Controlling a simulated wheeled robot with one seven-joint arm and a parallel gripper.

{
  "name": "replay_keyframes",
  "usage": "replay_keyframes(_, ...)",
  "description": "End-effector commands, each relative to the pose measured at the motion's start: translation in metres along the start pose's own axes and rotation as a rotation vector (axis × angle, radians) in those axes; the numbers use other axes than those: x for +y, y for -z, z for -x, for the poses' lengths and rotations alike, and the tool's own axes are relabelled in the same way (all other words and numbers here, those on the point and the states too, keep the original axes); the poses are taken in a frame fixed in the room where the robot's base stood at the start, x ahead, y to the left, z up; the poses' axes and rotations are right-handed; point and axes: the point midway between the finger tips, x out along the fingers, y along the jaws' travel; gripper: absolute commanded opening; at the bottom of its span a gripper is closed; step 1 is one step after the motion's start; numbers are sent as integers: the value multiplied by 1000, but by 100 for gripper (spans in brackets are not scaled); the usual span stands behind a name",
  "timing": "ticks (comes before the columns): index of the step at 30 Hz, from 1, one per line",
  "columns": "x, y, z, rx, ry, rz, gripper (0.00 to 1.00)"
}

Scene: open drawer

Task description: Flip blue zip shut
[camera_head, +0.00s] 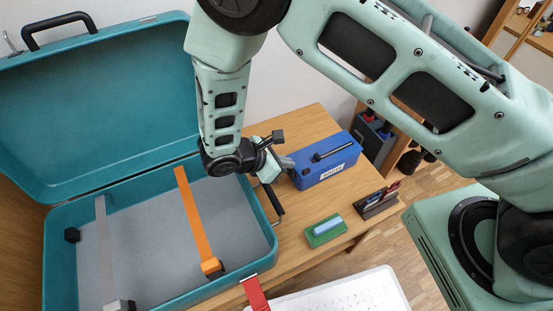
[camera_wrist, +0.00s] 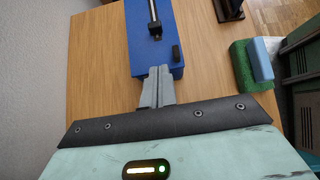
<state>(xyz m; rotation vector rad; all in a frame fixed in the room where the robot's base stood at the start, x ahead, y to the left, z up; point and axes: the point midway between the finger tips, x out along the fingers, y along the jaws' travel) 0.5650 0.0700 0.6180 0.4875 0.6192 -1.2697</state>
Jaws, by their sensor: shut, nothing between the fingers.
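A blue box-like case (camera_head: 340,168) with a pale label on its front stands on the wooden table, right of the suitcase. A dark bar with a small black knob runs along its top. In the wrist view the blue case (camera_wrist: 150,30) shows a dark slot with a pale strip, a black knob at the slot's near end and a black tab at the case's near right edge. My gripper (camera_head: 290,162) is at the case's left end, fingers together and empty. In the wrist view the fingertips (camera_wrist: 159,72) overlap the case's near end; I cannot tell whether they touch.
An open teal suitcase (camera_head: 60,222) with a grey and an orange strap (camera_head: 195,220) fills the left. A green block with a light blue top (camera_head: 325,231) and a dark rack (camera_head: 378,203) stand right. A white tray (camera_head: 350,295) is in front. Bare table lies between.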

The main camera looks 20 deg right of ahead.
Motion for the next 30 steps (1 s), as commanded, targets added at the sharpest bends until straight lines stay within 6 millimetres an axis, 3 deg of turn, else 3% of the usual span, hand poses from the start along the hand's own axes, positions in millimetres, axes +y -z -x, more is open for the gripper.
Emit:
replay_keyframes(5,-1,0,-38,-3,4,0,0)
replay_keyframes(10,-1,-17,-56,0,3,-1,0)
replay_keyframes(30,0,-34,-74,-2,0,-1,0)
